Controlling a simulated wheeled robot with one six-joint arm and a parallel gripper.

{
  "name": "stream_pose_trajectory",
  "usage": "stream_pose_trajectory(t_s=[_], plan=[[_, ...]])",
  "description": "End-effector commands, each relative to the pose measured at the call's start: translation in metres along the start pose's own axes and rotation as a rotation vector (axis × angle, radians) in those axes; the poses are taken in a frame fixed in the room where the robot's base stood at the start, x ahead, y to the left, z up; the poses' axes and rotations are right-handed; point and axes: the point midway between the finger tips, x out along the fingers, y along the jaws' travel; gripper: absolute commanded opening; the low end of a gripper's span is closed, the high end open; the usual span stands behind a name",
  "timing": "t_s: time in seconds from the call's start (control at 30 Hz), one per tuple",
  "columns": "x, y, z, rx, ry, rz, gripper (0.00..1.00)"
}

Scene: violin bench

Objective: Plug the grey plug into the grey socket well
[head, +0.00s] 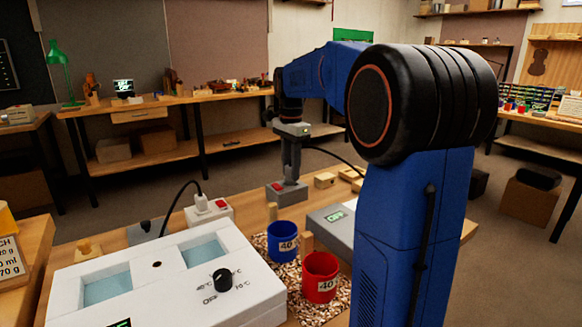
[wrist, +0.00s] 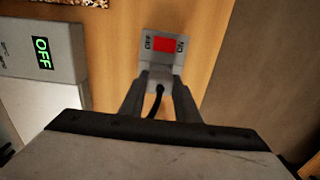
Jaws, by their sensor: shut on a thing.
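The grey socket block (head: 289,196) with a red rocker switch stands on the bench, beyond the red and blue cups. A black cable (wrist: 158,95) rises from between the fingers. The well is covered, so I cannot tell how deep the plug sits.
A grey box with a green OFF display (head: 335,218) stands right of the blue cup (head: 283,241) and red cup (head: 320,277). A white socket (head: 209,213) with a white plug is at left, behind the white heater unit (head: 165,285). Small wooden blocks (head: 325,180) lie right of the gripper.

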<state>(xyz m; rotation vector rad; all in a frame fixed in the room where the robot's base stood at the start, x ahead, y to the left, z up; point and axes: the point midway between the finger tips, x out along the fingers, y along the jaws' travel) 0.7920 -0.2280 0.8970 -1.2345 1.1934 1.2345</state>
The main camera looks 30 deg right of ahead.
Motion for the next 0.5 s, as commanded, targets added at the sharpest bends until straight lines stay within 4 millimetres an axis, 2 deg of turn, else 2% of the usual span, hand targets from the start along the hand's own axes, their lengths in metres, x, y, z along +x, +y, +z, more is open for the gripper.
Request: stream_pose_trajectory(t_s=[0.5], plan=[[0.0104, -0.0001, 0.0, 0.0, 0.0, 0.0, 0.09]])
